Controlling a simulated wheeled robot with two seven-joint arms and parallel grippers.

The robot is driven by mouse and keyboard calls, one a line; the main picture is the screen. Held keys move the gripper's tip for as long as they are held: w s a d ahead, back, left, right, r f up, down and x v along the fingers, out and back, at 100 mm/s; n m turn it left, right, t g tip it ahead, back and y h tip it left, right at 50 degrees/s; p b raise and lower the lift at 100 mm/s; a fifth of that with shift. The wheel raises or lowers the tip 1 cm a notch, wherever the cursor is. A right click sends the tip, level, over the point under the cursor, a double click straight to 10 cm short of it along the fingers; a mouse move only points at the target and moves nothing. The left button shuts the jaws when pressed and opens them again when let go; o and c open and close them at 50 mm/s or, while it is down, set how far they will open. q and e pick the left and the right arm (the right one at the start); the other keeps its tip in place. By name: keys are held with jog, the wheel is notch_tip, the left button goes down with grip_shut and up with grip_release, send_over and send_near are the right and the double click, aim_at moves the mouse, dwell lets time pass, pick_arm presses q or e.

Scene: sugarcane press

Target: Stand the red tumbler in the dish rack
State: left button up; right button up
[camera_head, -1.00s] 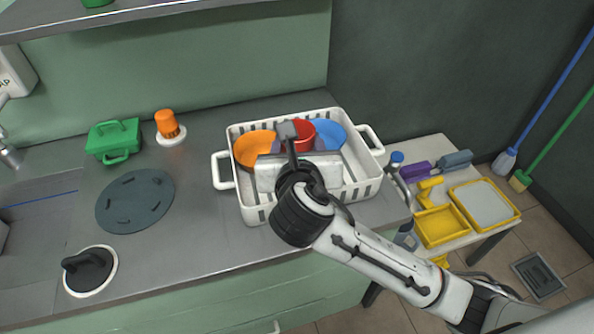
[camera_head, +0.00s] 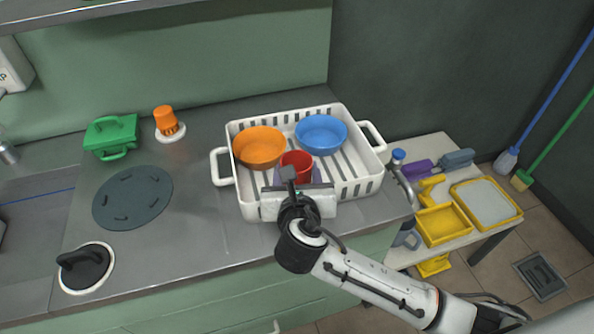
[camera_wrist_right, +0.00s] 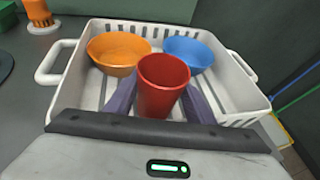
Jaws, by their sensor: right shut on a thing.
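The red tumbler (camera_head: 296,163) is upright, mouth up, between the fingers of my right gripper (camera_head: 297,174), which is shut on it. It is over the front part of the white dish rack (camera_head: 362,184). The right wrist view shows the tumbler (camera_wrist_right: 163,88) between the two purple-grey fingers of the right gripper (camera_wrist_right: 160,100), with the rack (camera_wrist_right: 62,95) around and below. Whether its base touches the rack floor is hidden by the gripper. My left gripper is not in view.
An orange bowl (camera_head: 259,147) and a blue bowl (camera_head: 321,134) sit in the rack behind the tumbler. A side table with yellow trays (camera_head: 442,226) stands right.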

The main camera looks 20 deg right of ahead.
jog(key=shift+f, duration=0.15)
jog(key=o, duration=1)
jog(key=shift+s+r, duration=0.15)
jog(key=shift+r, duration=0.1)
jog(key=p+v, duration=0.1)
jog(key=v, duration=1)
jog(key=shift+s+a+r, duration=0.15)
jog(key=shift+s+r, duration=0.05)
jog(key=shift+s, duration=0.1)
